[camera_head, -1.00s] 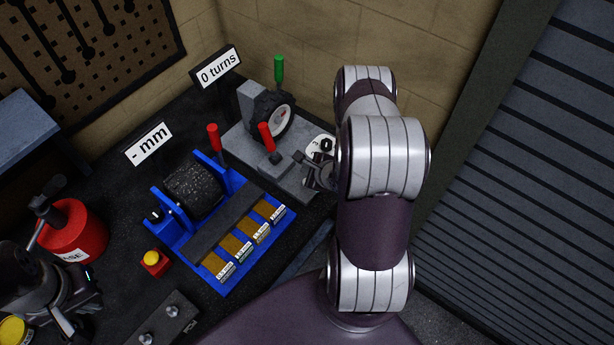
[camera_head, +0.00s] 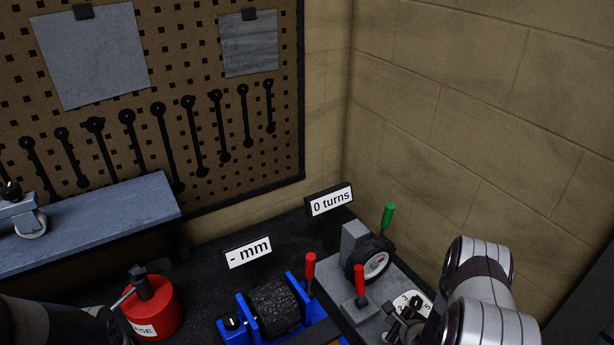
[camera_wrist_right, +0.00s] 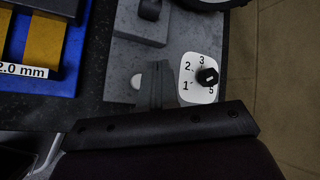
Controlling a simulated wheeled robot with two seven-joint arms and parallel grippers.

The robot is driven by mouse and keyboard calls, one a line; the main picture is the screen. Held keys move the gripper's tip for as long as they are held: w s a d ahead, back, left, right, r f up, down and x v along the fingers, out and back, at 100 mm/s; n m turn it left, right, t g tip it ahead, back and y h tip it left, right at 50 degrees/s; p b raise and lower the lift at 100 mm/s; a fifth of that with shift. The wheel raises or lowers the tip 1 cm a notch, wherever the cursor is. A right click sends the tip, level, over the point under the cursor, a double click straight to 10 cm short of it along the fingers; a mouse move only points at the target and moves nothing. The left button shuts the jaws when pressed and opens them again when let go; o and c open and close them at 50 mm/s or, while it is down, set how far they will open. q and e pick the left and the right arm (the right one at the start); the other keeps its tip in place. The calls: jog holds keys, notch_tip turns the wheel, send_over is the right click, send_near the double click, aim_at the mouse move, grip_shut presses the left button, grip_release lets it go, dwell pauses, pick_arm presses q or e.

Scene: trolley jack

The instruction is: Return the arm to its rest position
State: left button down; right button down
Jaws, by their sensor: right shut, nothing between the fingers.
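My right arm (camera_head: 486,290) comes in at the lower right of the head view. My right gripper (camera_head: 398,318) is at its end, low over the grey fixture (camera_head: 385,290) beside the white numbered dial plate (camera_head: 419,299). In the right wrist view the gripper (camera_wrist_right: 160,75) is shut with nothing in it, left of the dial's black knob (camera_wrist_right: 207,76). I cannot tell whether it touches the fixture. A dark part of my left arm (camera_head: 45,325) shows at the lower left; its fingers are out of view.
A black wheel (camera_head: 372,259) and red and green handles stand on the fixture. Left are the blue stand with a black roller (camera_head: 274,308) and a red grease can (camera_head: 153,306). A grey shelf (camera_head: 90,220) and pegboard (camera_head: 170,120) are behind; a block wall (camera_head: 480,120) stands right.

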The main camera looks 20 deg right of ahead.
jog(key=shift+n, duration=0.5)
jog(key=s+a+n+g+b, duration=0.35)
jog(key=s+n+g, duration=0.55)
jog(key=n, duration=0.6)
jog(key=s+a+r+n+b, duration=0.1)
jog(key=a+r+n+b, duration=0.3)
jog(key=a+n+b, duration=0.1)
jog(key=s+a+r+n+t+b, duration=0.1)
jog(key=a+r+n+b, duration=0.3)
jog(key=a, duration=0.5)
jog(key=s+n+b, duration=0.1)
jog(key=n+b, duration=0.1)
jog(key=shift+s+a+n+b, duration=0.2)
jog(key=shift+n+b, duration=0.1)
jog(key=shift+b, duration=0.1)
jog(key=shift+w+d+f, duration=0.1)
jog(key=shift+d+f, duration=0.05)
jog(key=shift+d, duration=0.05)
